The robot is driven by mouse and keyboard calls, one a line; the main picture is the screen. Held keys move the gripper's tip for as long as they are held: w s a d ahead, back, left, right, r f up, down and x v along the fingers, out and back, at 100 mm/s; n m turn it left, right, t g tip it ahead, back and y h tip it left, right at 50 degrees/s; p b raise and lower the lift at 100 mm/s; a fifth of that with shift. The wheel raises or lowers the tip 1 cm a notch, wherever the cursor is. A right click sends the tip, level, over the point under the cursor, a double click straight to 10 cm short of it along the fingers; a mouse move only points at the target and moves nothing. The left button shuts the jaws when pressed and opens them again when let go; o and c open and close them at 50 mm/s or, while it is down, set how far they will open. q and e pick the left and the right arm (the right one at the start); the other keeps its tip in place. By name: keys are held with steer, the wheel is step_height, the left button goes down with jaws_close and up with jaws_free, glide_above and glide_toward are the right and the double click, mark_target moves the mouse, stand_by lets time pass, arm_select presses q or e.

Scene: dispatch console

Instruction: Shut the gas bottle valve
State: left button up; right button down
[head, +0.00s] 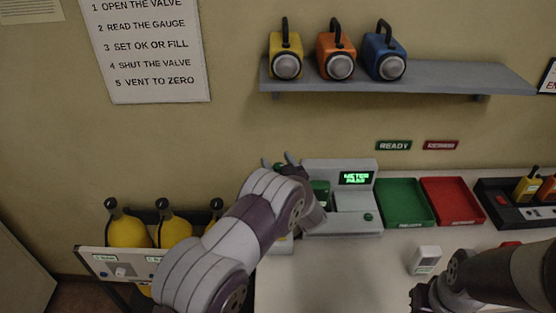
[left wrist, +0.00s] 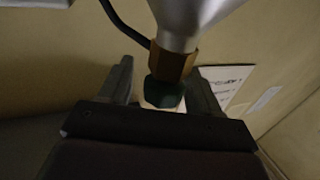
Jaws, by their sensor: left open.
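In the left wrist view, a dark green knob (left wrist: 165,93) sits at the end of a brass fitting (left wrist: 174,64) on a tapering silver body (left wrist: 188,18). This looks like the gas bottle valve. My left gripper (left wrist: 163,92) is open, with one finger on each side of the knob; I cannot tell whether they touch it. In the head view my left gripper (head: 279,161) is beside the grey meter console (head: 343,222), and my arm hides most of the bottle. My right gripper (head: 420,296) is partly in view at the lower right, its fingers unclear.
Yellow bottles (head: 128,232) stand in a rack at the left. A green tray (head: 404,203) and a red tray (head: 452,202) lie right of the console. A small white box (head: 425,260) stands on the table (head: 330,275). A shelf (head: 430,82) with lamps hangs above.

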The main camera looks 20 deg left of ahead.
arm_select(q)
steer(key=shift+a, duration=0.1)
steer(key=shift+s, duration=0.1)
steer(key=shift+c, duration=1.2)
steer(key=c, duration=0.7)
